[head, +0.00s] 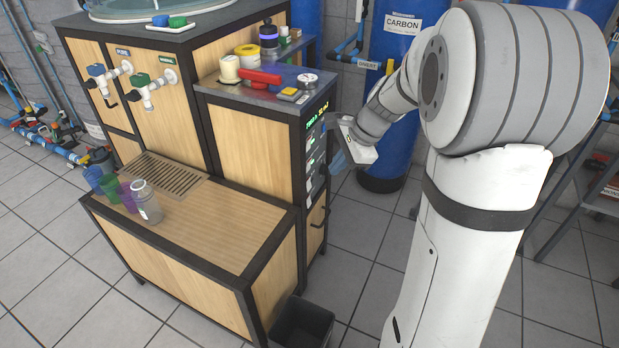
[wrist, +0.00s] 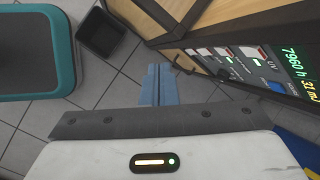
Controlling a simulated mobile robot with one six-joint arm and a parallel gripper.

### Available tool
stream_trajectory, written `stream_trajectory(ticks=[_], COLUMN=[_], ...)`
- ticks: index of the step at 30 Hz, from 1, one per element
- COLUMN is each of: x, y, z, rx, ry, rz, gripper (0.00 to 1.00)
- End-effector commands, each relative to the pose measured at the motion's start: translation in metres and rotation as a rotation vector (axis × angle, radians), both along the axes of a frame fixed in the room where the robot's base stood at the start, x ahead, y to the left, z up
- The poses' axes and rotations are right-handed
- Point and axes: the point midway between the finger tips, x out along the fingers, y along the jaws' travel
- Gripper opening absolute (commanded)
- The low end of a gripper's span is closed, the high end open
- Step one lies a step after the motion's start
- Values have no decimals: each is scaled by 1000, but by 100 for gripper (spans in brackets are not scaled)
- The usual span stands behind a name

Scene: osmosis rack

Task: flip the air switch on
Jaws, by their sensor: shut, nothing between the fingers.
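The switch panel (head: 316,150) is on the narrow right side of the wooden cabinet and shows edge-on in the head view. In the wrist view a row of pale switch plates (wrist: 223,54) with small green lights runs along the panel, beside green and yellow digits and a UV label. I cannot read which one is the air switch. My gripper (wrist: 159,72) has its blue fingers shut together with nothing between them. It points down beside the panel's row, apart from the plates as far as I can tell. In the head view the gripper (head: 338,161) is just right of the panel.
A black bin (head: 303,322) stands on the floor by the cabinet. A blue carbon tank (head: 385,150) stands behind my arm. Cups and a clear bottle (head: 147,203) are on the wooden ledge. Open tiled floor lies right of the cabinet.

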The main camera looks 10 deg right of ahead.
Motion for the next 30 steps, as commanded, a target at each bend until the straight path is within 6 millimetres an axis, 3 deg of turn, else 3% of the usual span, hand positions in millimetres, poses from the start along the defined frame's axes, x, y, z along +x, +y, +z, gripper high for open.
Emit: stream_trajectory(ticks=[1, 3, 9, 12, 16, 30], x=[16, 37, 83, 97, 106, 110], y=[-10, -21, -53, -64, -72, -73], z=[-32, -56, -113, -131, -142, -147], rx=[45, 112, 274, 330, 370, 379], ry=[27, 60, 144, 173, 192, 197], rz=[-87, -213, -509, -604, -670, -686], gripper=[0, 0, 0, 0, 0, 0])
